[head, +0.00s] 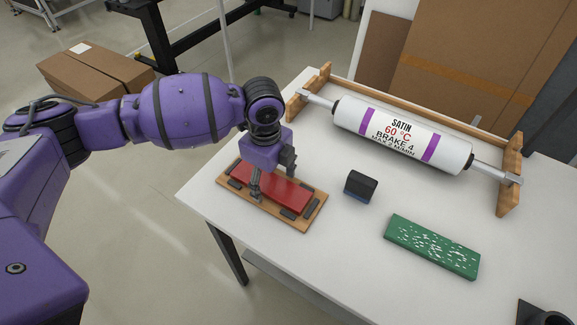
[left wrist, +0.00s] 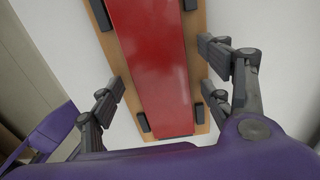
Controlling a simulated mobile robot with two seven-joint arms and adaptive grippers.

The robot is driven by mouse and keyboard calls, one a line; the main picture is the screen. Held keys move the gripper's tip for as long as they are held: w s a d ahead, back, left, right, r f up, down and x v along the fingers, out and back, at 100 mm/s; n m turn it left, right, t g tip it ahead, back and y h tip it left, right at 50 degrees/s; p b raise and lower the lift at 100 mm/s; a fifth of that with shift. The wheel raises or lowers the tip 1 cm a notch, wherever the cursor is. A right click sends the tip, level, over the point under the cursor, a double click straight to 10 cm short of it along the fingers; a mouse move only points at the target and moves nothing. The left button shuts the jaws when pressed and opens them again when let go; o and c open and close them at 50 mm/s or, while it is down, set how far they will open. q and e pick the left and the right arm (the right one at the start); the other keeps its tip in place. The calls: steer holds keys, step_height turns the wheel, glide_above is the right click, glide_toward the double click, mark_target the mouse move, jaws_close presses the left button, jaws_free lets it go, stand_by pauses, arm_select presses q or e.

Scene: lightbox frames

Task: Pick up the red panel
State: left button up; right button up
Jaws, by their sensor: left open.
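The red panel (head: 282,192) lies flat on a wooden board (head: 309,220) at the left end of the white table. Small dark blocks stand along the board's edges around the panel. My left gripper (head: 273,180) is over the panel, pointing down, with its fingers spread. In the left wrist view the red panel (left wrist: 152,62) runs between the two open fingers (left wrist: 163,92), one on each side. The fingers look apart from the panel's long edges; whether they touch the board I cannot tell. My right gripper is not in view.
A white roller (head: 400,135) rests on a wooden stand at the back of the table. A dark block (head: 360,186) and a green speckled slab (head: 432,247) lie right of the board. A dark object (head: 545,314) is at the lower right corner. Bare table lies between them.

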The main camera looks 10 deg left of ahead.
arm_select(q)
steer(key=c, duration=1.4)
steer(key=shift+r, duration=0.15)
steer(key=shift+c, duration=0.5)
